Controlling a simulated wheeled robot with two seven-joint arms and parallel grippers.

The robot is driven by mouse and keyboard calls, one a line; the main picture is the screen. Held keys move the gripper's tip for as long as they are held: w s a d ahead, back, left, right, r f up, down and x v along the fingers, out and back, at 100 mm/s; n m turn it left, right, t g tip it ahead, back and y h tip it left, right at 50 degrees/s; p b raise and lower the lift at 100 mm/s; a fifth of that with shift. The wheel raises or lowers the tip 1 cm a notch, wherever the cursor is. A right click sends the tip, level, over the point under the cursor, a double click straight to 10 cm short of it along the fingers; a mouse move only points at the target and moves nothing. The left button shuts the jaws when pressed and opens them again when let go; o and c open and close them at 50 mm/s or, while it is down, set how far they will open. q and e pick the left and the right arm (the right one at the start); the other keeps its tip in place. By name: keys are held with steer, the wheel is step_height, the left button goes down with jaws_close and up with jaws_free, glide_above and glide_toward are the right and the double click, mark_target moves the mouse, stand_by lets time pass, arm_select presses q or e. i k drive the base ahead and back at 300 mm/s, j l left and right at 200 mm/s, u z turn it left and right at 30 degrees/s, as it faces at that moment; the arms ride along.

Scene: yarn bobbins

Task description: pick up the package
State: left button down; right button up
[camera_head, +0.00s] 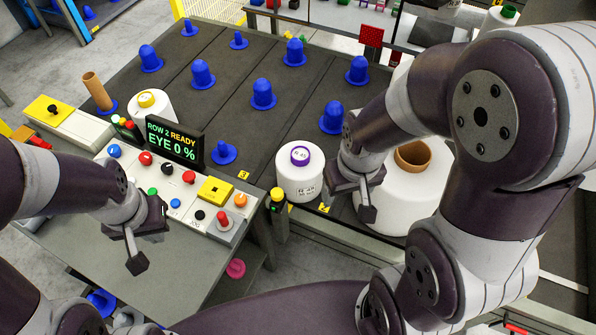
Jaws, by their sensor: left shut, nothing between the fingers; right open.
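A white yarn package with a purple core ring (297,185) stands upright at the front edge of the dark surface, a printed label on its side. A larger white package with a brown core (403,212) stands to its right, partly behind my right arm. A white package with a yellow core (157,112) stands behind the display. My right gripper (366,205) is open and points down between the purple-core package and the brown-core one; I cannot tell whether it touches the latter. My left gripper (135,258) is shut and empty above the control desk's front.
Several blue pegs (263,94) stand on the dark surface. The control desk (190,262) carries buttons and a display (172,143) reading "ROW 2 READY EYE 0 %". A brown tube (97,92) stands at the left. A small post with a yellow top (278,205) stands by the purple-core package.

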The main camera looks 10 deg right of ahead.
mark_target(300, 165)
steer(key=i+l+z, duration=0.2)
steer(key=z, duration=0.2)
steer(key=i+l+z, duration=0.2)
steer(key=z, duration=0.15)
steer(key=i+l+z, duration=0.1)
steer(key=i+z, duration=0.15)
steer(key=z, duration=0.15)
